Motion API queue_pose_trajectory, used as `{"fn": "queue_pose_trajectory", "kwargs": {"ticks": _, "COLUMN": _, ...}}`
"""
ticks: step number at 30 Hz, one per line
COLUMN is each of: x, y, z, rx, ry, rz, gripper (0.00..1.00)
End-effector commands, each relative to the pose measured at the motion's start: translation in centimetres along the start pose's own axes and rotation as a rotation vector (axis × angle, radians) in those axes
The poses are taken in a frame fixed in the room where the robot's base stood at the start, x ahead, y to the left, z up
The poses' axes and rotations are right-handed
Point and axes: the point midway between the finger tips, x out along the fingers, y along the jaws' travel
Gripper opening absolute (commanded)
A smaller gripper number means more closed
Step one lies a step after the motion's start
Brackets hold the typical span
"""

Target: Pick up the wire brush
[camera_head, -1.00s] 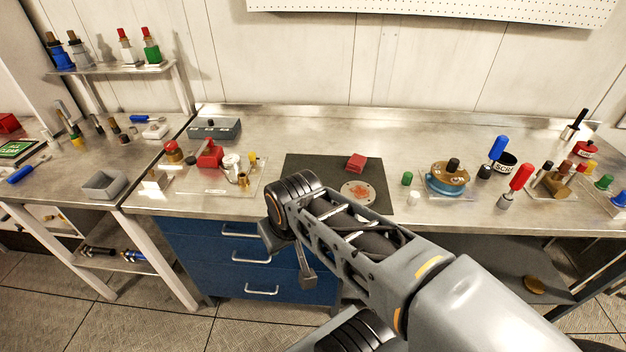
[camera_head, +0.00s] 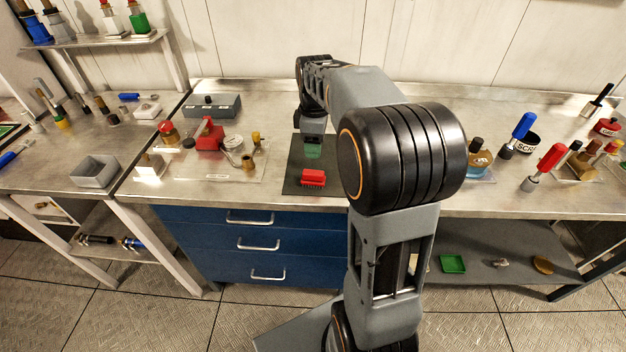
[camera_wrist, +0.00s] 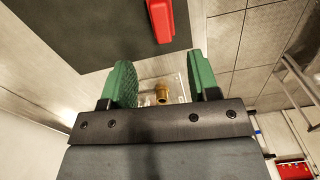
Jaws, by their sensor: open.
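The wire brush (camera_head: 313,177) looks like a red block with a bristly front side, lying on the dark mat (camera_head: 296,188) near the bench's front edge. In the wrist view the red brush (camera_wrist: 161,18) is at the top edge, partly cut off, beyond my fingertips. My gripper (camera_head: 312,152) has green fingers and points down over the mat, just behind the brush in the head view. In the wrist view my gripper (camera_wrist: 162,80) is open, its two fingers apart with nothing held between them. My arm hides the right part of the mat.
A clear plate with a red clamp (camera_head: 210,139) and brass fittings is left of the mat. A grey box (camera_head: 212,106) stands behind it. A grey tray (camera_head: 95,171) is at the left. Blue-handled (camera_head: 523,126) and red-handled (camera_head: 551,156) tools stand at the right.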

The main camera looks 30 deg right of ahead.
Motion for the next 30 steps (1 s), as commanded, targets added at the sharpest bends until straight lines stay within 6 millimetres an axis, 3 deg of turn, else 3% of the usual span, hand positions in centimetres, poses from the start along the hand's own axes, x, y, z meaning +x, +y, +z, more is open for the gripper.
{"fn": "queue_pose_trajectory", "kwargs": {"ticks": 6, "x": 3.7, "y": -0.1, "z": -0.1, "rx": 0.0, "ry": -0.001, "rz": -0.001, "gripper": 0.55}}
{"fn": "queue_pose_trajectory", "kwargs": {"ticks": 16, "x": 5.8, "y": -0.1, "z": -0.1, "rx": 0.0, "ry": 0.0, "rz": 0.0, "gripper": 0.55}}
{"fn": "queue_pose_trajectory", "kwargs": {"ticks": 24, "x": 9.3, "y": -0.2, "z": -0.3, "rx": 0.001, "ry": 0.0, "rz": -0.001, "gripper": 0.55}}
{"fn": "queue_pose_trajectory", "kwargs": {"ticks": 30, "x": 10.5, "y": -0.2, "z": -0.3, "rx": 0.001, "ry": 0.0, "rz": 0.001, "gripper": 0.55}}
